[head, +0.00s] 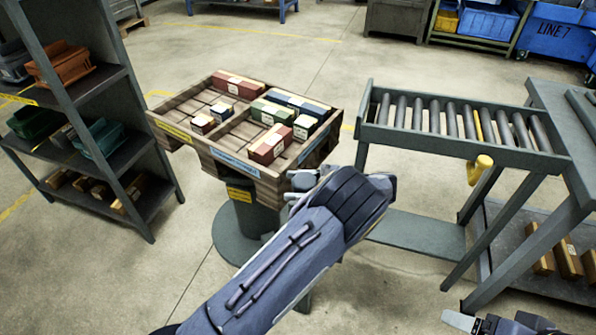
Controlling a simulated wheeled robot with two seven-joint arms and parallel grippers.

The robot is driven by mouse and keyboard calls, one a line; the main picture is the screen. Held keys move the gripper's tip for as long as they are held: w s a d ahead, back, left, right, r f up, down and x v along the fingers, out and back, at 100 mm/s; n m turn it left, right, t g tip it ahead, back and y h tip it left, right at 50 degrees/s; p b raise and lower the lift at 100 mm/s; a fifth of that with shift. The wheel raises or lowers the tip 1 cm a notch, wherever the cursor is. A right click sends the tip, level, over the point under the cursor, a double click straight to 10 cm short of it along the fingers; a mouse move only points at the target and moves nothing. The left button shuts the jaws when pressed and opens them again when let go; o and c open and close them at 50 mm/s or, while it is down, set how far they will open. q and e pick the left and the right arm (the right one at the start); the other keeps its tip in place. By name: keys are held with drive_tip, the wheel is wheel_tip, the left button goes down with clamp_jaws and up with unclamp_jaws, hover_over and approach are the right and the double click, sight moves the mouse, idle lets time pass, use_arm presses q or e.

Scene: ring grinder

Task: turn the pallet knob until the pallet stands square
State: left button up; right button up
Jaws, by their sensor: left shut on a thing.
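The wooden pallet (180,135) sits on a round dark pedestal (232,238) at centre left. It carries several red, green and blue boxes. Its sides run at a slant to the roller conveyor beside it. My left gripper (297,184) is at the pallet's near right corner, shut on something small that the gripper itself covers. The pallet knob cannot be made out clearly; it is hidden at the jaws. My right gripper (462,321) shows only partly at the bottom right edge, away from the pallet, and its jaws are unclear.
A roller conveyor (455,150) with a yellow handle (480,168) stands right of the pallet. A dark shelf rack (135,165) with bins is on the left. A grey bench (560,110) stands at the far right. The floor (120,270) at front left is clear.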

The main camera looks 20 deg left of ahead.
use_arm(q)
drive_tip(key=shift+s+n+g+h+p, duration=0.15)
drive_tip(key=shift+n+g+h+p, duration=0.45)
drive_tip(key=shift+n+g+p, duration=0.9)
use_arm(e)
drive_tip(key=shift+r, duration=1.75)
use_arm(q)
drive_tip(key=shift+g, duration=0.4)
drive_tip(key=o, duration=1)
drive_tip(key=shift+s, duration=0.1)
use_arm(e)
drive_tip(key=shift+d, duration=0.1)
